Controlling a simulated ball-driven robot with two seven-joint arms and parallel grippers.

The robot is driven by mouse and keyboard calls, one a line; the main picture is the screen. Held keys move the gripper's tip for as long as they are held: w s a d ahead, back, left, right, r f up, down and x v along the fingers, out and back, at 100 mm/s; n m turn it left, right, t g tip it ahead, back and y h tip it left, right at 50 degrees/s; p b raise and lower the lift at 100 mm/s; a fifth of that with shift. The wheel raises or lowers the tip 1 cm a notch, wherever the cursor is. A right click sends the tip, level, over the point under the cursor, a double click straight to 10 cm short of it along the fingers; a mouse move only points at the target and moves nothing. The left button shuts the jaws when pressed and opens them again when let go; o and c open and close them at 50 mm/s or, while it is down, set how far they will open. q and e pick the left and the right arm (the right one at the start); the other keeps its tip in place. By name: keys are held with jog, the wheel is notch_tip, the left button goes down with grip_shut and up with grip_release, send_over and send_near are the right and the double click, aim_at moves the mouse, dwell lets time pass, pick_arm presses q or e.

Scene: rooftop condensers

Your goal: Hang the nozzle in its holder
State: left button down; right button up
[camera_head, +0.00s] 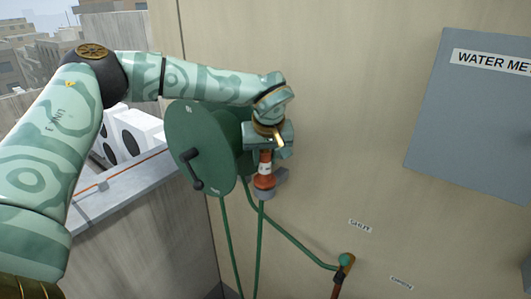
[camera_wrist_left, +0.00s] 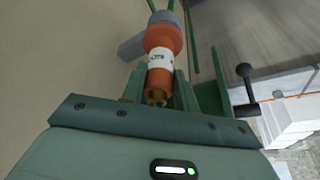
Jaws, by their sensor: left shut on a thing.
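The nozzle (camera_head: 264,179) is an orange body with a white label band and a grey end, hanging upright with the grey end down. My left gripper (camera_head: 267,150) is shut on its upper end. In the left wrist view the nozzle (camera_wrist_left: 160,62) stands out from between the fingers of my left gripper (camera_wrist_left: 158,90). A grey bracket on the wall, apparently the holder (camera_head: 281,175), is right beside and behind the nozzle; it also shows in the wrist view (camera_wrist_left: 131,48). I cannot tell whether the nozzle is seated in it. My right gripper is not in view.
A green hose reel (camera_head: 198,140) with a black crank (camera_head: 192,170) is close left of my gripper. Green hose (camera_head: 260,245) hangs below the nozzle. A tap (camera_head: 345,262) is lower right. A grey water meter box (camera_head: 470,120) is on the wall at right.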

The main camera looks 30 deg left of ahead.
pick_arm(q)
jog(key=shift+f, duration=0.35)
jog(key=c, duration=1)
grip_release()
